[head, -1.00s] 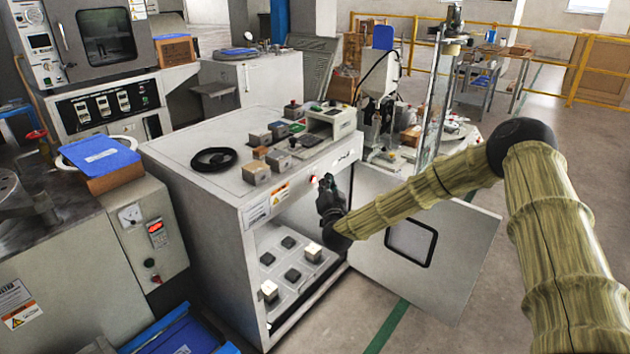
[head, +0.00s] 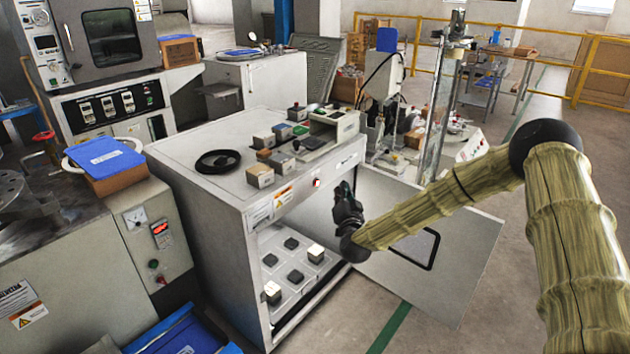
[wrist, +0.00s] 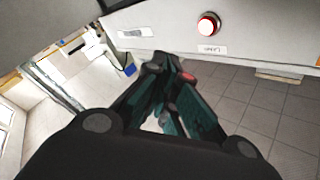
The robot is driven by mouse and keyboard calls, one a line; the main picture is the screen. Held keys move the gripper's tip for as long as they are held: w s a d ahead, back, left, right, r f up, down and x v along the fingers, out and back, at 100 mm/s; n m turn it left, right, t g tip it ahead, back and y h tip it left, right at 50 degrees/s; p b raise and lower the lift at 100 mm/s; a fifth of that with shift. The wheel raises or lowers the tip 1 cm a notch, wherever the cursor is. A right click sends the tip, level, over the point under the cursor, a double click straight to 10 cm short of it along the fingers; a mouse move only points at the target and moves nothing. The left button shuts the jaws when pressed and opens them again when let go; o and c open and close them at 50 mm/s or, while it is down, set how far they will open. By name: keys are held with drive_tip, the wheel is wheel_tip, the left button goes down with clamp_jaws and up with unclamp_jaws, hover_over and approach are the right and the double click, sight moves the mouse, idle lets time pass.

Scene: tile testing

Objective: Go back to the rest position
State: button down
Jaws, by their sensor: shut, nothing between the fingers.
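My gripper (head: 347,194) is shut and empty, in front of the white cabinet's upper front panel in the head view. In the wrist view its dark fingers (wrist: 172,70) point toward the cabinet's panel, with a lit red round button (wrist: 208,25) above and to the right of them. The same red button (head: 317,183) shows in the head view, just left of my gripper and apart from it. My arm reaches in from the right.
The white cabinet (head: 217,210) has an open door (head: 470,245) at its right, behind my forearm. Tile blocks (head: 316,253) stand inside on a lower shelf. Floor (head: 440,335) is free at front right.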

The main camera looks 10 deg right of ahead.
drive_tip(key=s+a+f+n+g+y, duration=0.25)
drive_tip(key=s+a+f, duration=0.4)
drive_tip(key=f, duration=0.35)
drive_tip(key=s+a+f+n+g+y, duration=0.2)
drive_tip(key=s+a+f+g, duration=0.25)
drive_tip(key=s+f, duration=0.4)
drive_tip(key=s+a+f+n+g, duration=0.1)
drive_tip(key=s+f+g, duration=0.1)
drive_tip(key=s+f, duration=0.45)
drive_tip(key=s+f+n+g, duration=0.1)
drive_tip(key=s+f+g, duration=0.15)
drive_tip(key=s, duration=0.75)
drive_tip(key=s+a+f+n+g, duration=0.1)
drive_tip(key=s+f+g, duration=0.1)
drive_tip(key=s+f, duration=0.45)
drive_tip(key=s+d+r+g+h, duration=0.1)
drive_tip(key=s+d+g, duration=0.25)
drive_tip(key=s, duration=0.85)
drive_tip(key=s+d+g+h, duration=0.1)
drive_tip(key=s+d+g, duration=0.25)
drive_tip(key=s, duration=0.75)
wheel_tip(320, 180, up, 20)
drive_tip(key=t+p, duration=0.1)
drive_tip(key=p, duration=1.9)
drive_tip(key=shift+w+f+n, duration=0.15)
drive_tip(key=shift+f+n, duration=0.1)
drive_tip(key=shift+n, duration=0.2)
